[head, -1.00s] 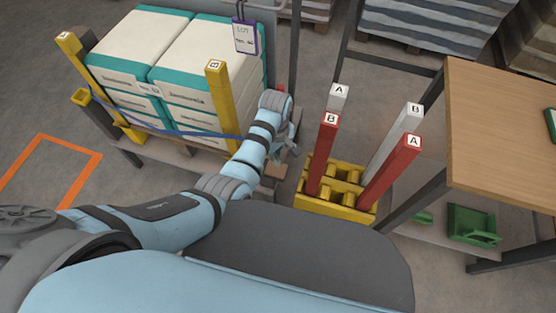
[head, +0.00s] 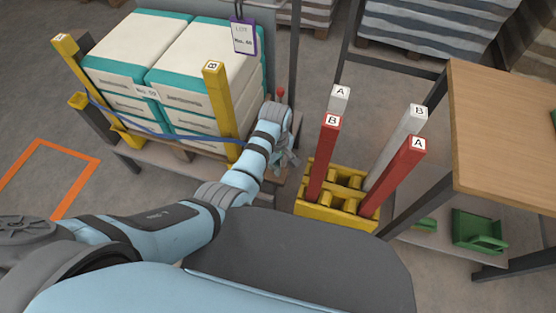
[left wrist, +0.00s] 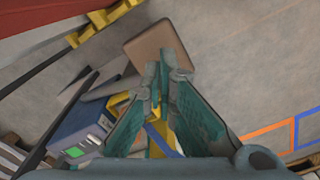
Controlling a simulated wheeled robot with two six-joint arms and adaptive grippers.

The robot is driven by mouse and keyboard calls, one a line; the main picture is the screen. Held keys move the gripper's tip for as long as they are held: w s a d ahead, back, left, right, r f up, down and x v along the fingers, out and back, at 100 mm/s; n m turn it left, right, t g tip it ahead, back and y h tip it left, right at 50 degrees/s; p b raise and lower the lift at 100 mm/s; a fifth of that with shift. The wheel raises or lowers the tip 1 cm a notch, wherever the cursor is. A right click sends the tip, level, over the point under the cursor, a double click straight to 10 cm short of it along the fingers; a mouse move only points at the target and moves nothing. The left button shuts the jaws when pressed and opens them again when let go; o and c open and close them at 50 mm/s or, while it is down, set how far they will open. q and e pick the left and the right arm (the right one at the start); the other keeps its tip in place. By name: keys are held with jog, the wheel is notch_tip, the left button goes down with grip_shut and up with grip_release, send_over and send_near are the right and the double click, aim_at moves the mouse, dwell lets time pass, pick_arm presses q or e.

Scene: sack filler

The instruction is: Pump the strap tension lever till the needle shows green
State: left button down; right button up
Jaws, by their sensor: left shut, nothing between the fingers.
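My left gripper (head: 287,160) is shut and empty beside the right end of the sack stack; in the left wrist view its teal fingers (left wrist: 164,75) come together. A small red knob (head: 280,92) shows just beyond my left wrist; it may top the lever, whose shaft is hidden. The blue strap (head: 180,137) runs along the front of the sacks (head: 130,50). A blue box (left wrist: 85,128) with a bright green patch shows left of the fingers in the left wrist view. I cannot make out a needle. My right gripper is out of view.
A yellow post marked B (head: 217,95) stands close left of my left wrist. A yellow rack (head: 335,216) holding red and white posts stands to the right. A wooden table (head: 500,130) is further right. Bare floor lies at the left, around an orange outline (head: 45,145).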

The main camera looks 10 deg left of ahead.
aim_at(276, 180)
pick_arm(q)
jog(key=shift+f, duration=0.1)
dwell(0.5)
notch_tip(276, 180, down, 9)
jog(key=b, duration=0.7)
jog(key=shift+f, duration=0.1)
notch_tip(276, 180, up, 10)
jog(key=p, duration=1.1)
jog(key=shift+f, duration=0.3)
